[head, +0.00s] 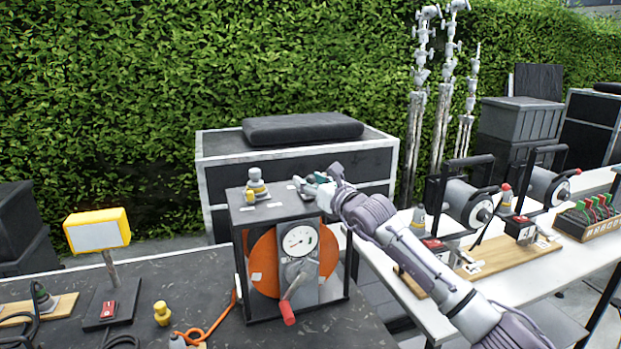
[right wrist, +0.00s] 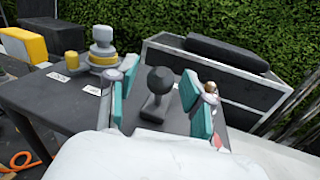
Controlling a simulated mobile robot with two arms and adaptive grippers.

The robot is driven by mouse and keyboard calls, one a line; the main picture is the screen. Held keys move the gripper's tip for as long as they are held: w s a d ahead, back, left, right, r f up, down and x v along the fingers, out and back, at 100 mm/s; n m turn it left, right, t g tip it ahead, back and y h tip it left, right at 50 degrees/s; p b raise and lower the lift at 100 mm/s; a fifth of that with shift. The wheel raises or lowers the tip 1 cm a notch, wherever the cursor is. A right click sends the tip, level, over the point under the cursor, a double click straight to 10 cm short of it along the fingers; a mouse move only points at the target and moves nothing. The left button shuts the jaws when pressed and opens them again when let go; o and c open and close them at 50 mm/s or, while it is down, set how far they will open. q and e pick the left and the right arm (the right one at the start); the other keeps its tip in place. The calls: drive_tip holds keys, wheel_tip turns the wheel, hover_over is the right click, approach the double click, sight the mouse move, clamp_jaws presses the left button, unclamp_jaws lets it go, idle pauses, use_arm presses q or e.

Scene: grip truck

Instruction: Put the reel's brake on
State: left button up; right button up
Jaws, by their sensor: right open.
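The reel (head: 264,262) is an orange drum in a dark box frame (head: 241,262) on the dark table. Its front has a round dial (head: 300,240) and a crank with a red handle (head: 287,314). On the frame's top, a lever with a black ball knob (right wrist: 160,79) stands upright, presumably the brake. My right gripper (head: 316,181) is at the top right of the frame. In the right wrist view its teal pads (right wrist: 160,98) are open, one on each side of the knob, with gaps showing. In the head view the gripper hides the lever. My left gripper is not in view.
A grey and yellow fitting (head: 257,186) stands on the frame's top, left of my right gripper. A yellow lamp (head: 97,231) and orange cable (head: 212,330) are on the table's left. A white bench (head: 545,262) with smaller reels is right. A black case (head: 213,158) stands behind.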

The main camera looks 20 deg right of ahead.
clamp_jaws()
idle(0.3)
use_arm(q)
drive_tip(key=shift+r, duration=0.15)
use_arm(e)
drive_tip(key=shift+w, duration=0.1)
